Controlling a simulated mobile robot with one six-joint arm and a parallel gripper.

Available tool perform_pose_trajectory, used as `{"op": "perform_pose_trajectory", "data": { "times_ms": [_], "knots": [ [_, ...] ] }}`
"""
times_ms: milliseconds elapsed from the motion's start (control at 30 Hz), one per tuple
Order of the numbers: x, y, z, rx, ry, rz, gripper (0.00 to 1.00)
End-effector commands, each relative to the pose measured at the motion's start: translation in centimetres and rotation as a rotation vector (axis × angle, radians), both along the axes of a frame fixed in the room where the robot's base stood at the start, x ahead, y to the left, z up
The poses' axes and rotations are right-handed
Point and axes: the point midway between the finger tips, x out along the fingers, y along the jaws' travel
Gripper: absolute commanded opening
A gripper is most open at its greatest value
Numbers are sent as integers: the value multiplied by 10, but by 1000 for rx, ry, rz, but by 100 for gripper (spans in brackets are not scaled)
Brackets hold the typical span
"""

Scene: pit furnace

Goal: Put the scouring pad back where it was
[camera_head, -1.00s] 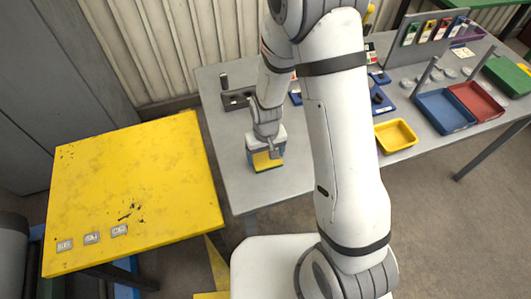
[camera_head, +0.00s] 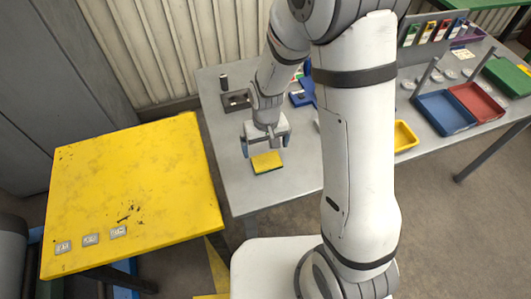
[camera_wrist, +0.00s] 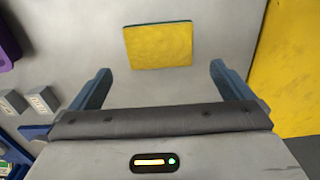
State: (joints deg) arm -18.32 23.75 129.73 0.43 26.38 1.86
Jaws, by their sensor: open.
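The scouring pad (camera_head: 267,162) is a flat yellow rectangle with a dark green underside. It lies on the grey table (camera_head: 232,185) near its left front corner. In the wrist view the pad (camera_wrist: 158,45) lies ahead of the fingertips, roughly centred between them. My gripper (camera_head: 265,147) is open and empty, just behind the pad in the head view. Its two blue-grey fingers also show spread apart in the wrist view (camera_wrist: 160,70). The pad is clear of both fingers.
A yellow table (camera_head: 130,190) with several small marked plates stands at the left. A dark block (camera_head: 236,100) stands behind my gripper. Yellow (camera_head: 404,136), blue (camera_head: 444,112) and red (camera_head: 477,101) trays stand at the right. Bare tabletop surrounds the pad.

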Motion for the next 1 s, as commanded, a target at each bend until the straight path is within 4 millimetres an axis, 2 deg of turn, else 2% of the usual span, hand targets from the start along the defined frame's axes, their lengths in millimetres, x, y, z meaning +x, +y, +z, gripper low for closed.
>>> {"op": "perform_pose_trajectory", "data": {
  "times_ms": [100, 300, 667, 767, 867, 1000],
  "knots": [
    [1, 0, 25, 2, -6, 0, 100],
    [1, 0, 55, 1, -4, 0, 100],
    [-2, -6, 78, 4, -12, -11, 100],
    [-9, -21, 101, 12, -42, -37, 100],
    [-23, -42, 132, 22, -86, -77, 100],
    [-53, -73, 173, 33, -151, -139, 100]
  ]
}}
